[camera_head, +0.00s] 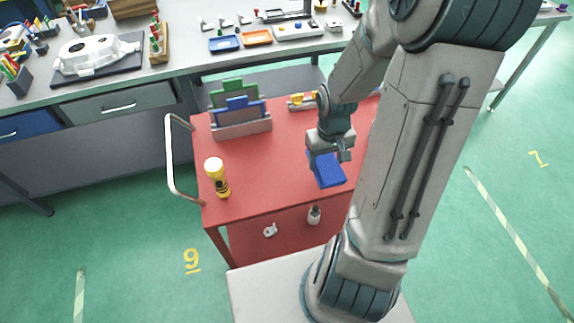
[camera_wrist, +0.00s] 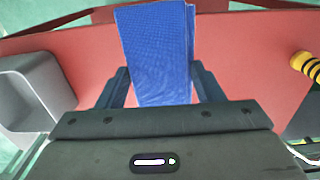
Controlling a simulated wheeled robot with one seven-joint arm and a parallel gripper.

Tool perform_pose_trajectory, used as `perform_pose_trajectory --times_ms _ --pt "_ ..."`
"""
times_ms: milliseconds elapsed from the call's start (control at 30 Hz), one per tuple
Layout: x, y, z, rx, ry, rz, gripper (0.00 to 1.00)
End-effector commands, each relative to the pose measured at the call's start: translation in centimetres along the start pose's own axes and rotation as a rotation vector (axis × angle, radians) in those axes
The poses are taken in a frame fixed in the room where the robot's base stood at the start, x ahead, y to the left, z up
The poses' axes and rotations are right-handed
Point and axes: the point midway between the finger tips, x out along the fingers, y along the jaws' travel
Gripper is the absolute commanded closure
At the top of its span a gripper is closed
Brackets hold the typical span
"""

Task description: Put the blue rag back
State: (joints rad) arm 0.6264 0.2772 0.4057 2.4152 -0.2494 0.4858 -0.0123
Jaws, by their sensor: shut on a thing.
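The blue rag (camera_head: 327,170) hangs from my gripper (camera_head: 330,150) over the right part of the red cart top (camera_head: 275,178). In the wrist view the rag (camera_wrist: 157,45) is a flat blue strip with a fine texture, reaching up the picture between the two dark fingers of my gripper (camera_wrist: 160,82). My gripper is shut on it. I cannot tell whether the rag's lower edge touches the cart. A rack (camera_head: 242,129) with a green and a blue upright piece stands on the cart's far left.
A grey open bin (camera_wrist: 38,85) shows at the left of the wrist view. My arm hides the cart's right side. The cart top between bottle and rag is clear. A workbench (camera_head: 185,68) stands behind.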

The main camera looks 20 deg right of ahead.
Motion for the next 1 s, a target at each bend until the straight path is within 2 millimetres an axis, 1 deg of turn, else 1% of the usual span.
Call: perform_pose_trajectory --times_ms 33,300,400,500,700,900,1000 --pt "0.9 -1.0 -0.5 -0.01 -0.004 -0.003 0.68" --pt "4.0 -5.2 -3.6 -0.009 -0.005 -0.002 0.68" --pt "5.0 -6.7 -4.6 -0.008 -0.004 -0.002 0.68" --pt "5.7 -7.6 -5.4 -0.005 -0.004 -0.001 0.68" --pt "6.5 -8.3 -5.9 -0.001 -0.005 0.0 0.68" --pt "9.1 -8.4 -5.9 -0.002 -0.007 0.0 0.68" --pt "10.0 -8.3 -5.9 -0.002 -0.005 0.0 0.68"
